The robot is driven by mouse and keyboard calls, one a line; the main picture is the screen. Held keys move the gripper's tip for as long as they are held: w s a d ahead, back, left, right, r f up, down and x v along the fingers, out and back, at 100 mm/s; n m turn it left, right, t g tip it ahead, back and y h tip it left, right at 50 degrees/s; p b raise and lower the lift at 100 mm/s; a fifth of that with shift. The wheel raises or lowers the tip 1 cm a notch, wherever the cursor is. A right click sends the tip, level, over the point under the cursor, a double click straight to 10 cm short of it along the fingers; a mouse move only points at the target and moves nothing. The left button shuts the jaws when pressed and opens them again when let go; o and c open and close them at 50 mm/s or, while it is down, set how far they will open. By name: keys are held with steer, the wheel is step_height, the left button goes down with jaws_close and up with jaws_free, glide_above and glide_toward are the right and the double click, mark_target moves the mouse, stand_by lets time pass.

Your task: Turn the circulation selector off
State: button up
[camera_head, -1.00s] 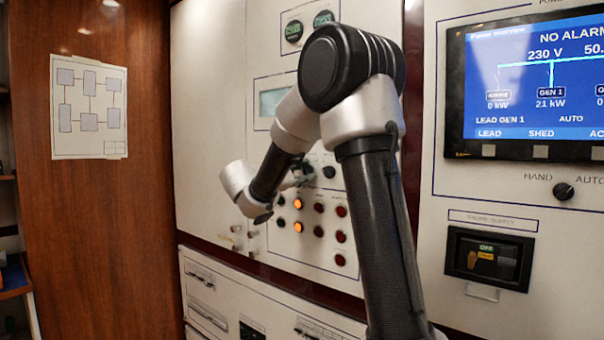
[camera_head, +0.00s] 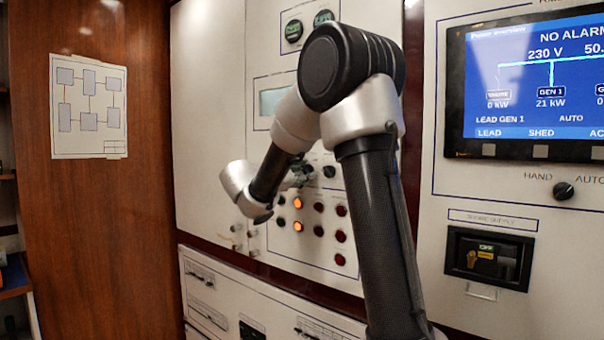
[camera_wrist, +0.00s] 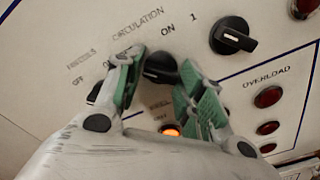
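The circulation selector (camera_wrist: 160,68) is a black rotary knob below the printed word CIRCULATION in the wrist view. My gripper (camera_wrist: 160,62) is open, with one green-padded finger to the left of this knob and the other to its right. A gap shows between the knob and at least the right finger; contact on the left cannot be told. The left finger covers part of the OFF/ON lettering, and the knob's exact pointing direction is hard to read. In the head view my gripper (camera_head: 298,178) is at the panel, mostly hidden behind my wrist.
A second black knob (camera_wrist: 232,36) sits close on the right, and another is partly hidden behind the left finger. An orange lamp (camera_wrist: 170,130) glows below. Red overload buttons (camera_wrist: 268,96) stand at right. The generator display (camera_head: 545,80) is farther right in the head view.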

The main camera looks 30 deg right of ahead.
steer(key=shift+o, duration=0.7)
steer(key=v, duration=1.2)
